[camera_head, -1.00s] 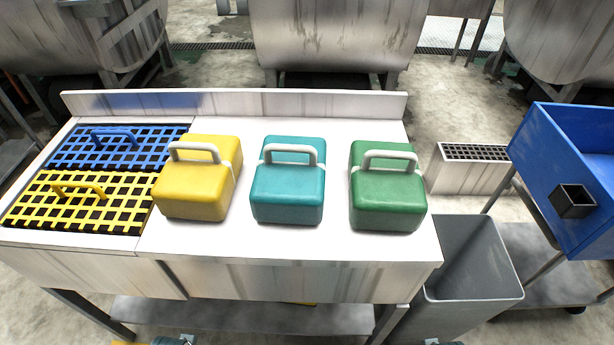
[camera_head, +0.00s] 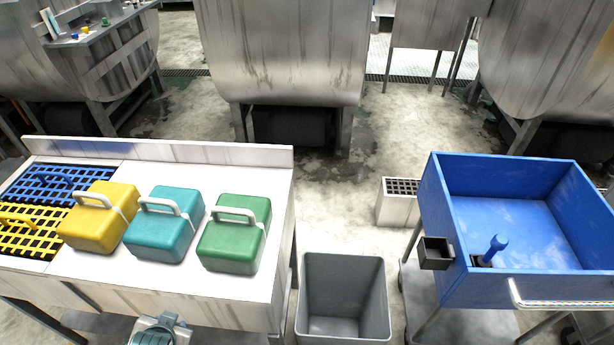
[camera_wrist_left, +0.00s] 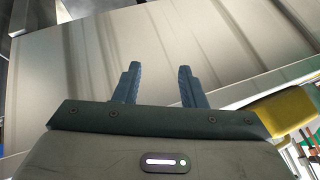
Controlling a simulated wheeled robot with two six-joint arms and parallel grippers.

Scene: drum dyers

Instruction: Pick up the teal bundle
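The teal bundle (camera_head: 160,236), a block with a pale grey handle on top, stands upright on the white steel table (camera_head: 90,278). It is between a yellow bundle (camera_head: 95,228) and a green bundle (camera_head: 232,246). Part of my left gripper (camera_head: 158,332) shows at the bottom edge of the head view, in front of the table and apart from the bundle. In the left wrist view my left gripper (camera_wrist_left: 157,85) has its two fingers apart with nothing between them, before bare metal panels. The teal bundle is not seen in that view. My right gripper is not in view.
Blue and yellow grids (camera_head: 30,238) lie at the table's left end. A grey bin (camera_head: 343,298) stands right of the table, and a blue cart (camera_head: 530,225) stands farther right. Large steel drums (camera_head: 285,50) stand behind, with open floor between.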

